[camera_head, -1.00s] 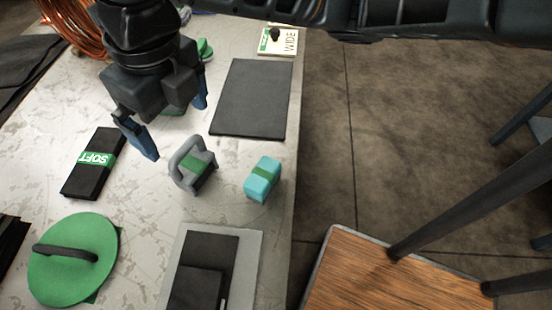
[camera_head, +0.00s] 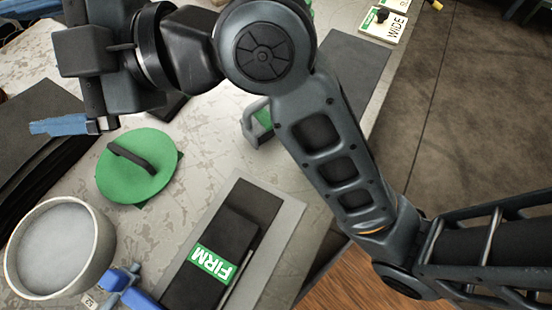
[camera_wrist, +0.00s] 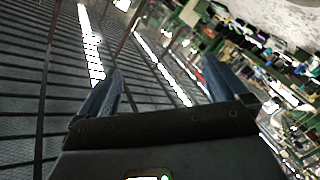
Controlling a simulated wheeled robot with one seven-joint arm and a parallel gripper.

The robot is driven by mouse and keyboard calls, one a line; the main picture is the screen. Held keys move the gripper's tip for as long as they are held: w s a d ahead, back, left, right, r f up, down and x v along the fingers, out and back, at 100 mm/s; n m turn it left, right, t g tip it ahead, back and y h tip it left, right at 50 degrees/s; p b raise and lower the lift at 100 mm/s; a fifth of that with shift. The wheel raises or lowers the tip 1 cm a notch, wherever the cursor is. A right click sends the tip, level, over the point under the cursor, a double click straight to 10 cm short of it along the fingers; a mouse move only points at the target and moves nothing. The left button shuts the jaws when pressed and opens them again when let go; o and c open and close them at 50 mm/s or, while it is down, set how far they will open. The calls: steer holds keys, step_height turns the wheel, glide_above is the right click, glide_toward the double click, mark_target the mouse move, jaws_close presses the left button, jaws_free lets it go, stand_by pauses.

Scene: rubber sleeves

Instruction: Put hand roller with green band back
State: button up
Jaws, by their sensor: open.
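The hand roller with the green band looks to be the grey, handled tool (camera_head: 258,122) standing on the table in the head view. My arm hides its right part. My gripper (camera_wrist: 160,65) is open and empty, with its two blue fingers apart in the wrist view. In the head view my gripper (camera_head: 72,126) is at the upper left, apart from the roller. The wrist view shows no table or roller, only a roof-like grid and distant shelves.
A green disc with a dark handle (camera_head: 140,168) lies left of the roller. A bowl (camera_head: 62,248) and a blue tool (camera_head: 130,287) are lower left. A grey board (camera_head: 284,248) carries a black FIRM block (camera_head: 212,262). A WIDE box (camera_head: 384,24) is at the top right.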

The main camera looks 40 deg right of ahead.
steer(key=s+d+f+m+t+h, duration=0.1)
steer(key=s+d+f+m+h, duration=0.3)
steer(key=s+d+f+m, duration=0.1)
steer(key=s+d+f+m+t+h, duration=0.1)
steer(key=s+d+f+m+h, duration=0.3)
steer(key=s+f+m, duration=0.3)
steer(key=s+d+f+m+t+h, duration=0.1)
steer(key=s+d+f+m+h, duration=0.3)
steer(key=s, duration=0.7)
steer(key=shift+d+f+m, duration=1.35)
steer(key=shift+d+m, duration=0.05)
steer(key=shift+d, duration=0.2)
steer(key=s+d+r, duration=0.1)
steer(key=s+d, duration=0.3)
steer(key=s, duration=0.4)
steer(key=shift+s+d+n, duration=0.15)
steer(key=shift+d+n, duration=0.15)
steer(key=shift+d, duration=0.1)
